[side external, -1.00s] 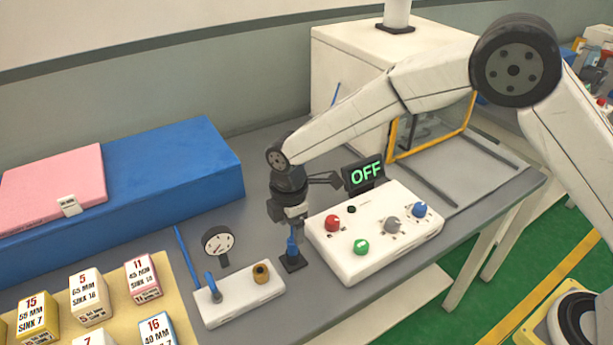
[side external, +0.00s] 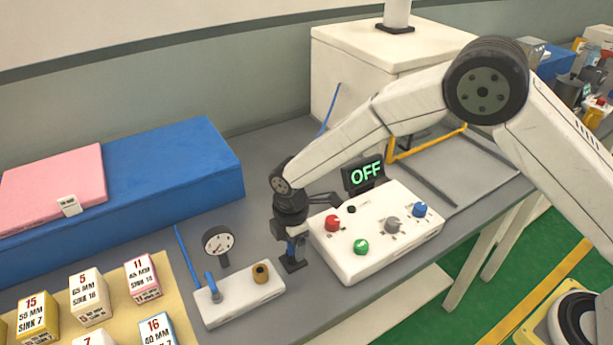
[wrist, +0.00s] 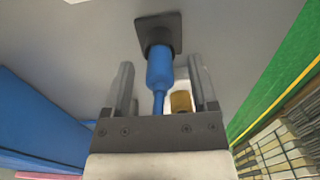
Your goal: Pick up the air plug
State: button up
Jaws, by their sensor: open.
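The blue air plug (wrist: 159,68) stands upright on a small dark square base (wrist: 158,30), which also shows in the side view (side external: 294,265). My gripper (wrist: 158,80) is open, with one finger on each side of the plug and a gap to each. In the side view my gripper (side external: 293,246) points down over the base and hides most of the plug.
A white block (side external: 238,300) with a brass socket (side external: 261,273), a blue fitting and a gauge (side external: 217,243) stands to the left. A white control box (side external: 375,232) with knobs and an OFF display (side external: 366,175) is close on the right. Numbered blocks lie at front left.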

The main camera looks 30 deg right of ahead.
jog(key=shift+c, duration=0.2)
grip_shut()
jog(key=shift+r, duration=0.2)
jog(key=shift+r, duration=0.4)
notch_tip(320, 180, up, 2)
jog(key=s+d+r, duration=0.5)
jog(key=s+r, duration=0.5)
jog(key=s, duration=0.3)
jog(key=shift+d, duration=0.15)
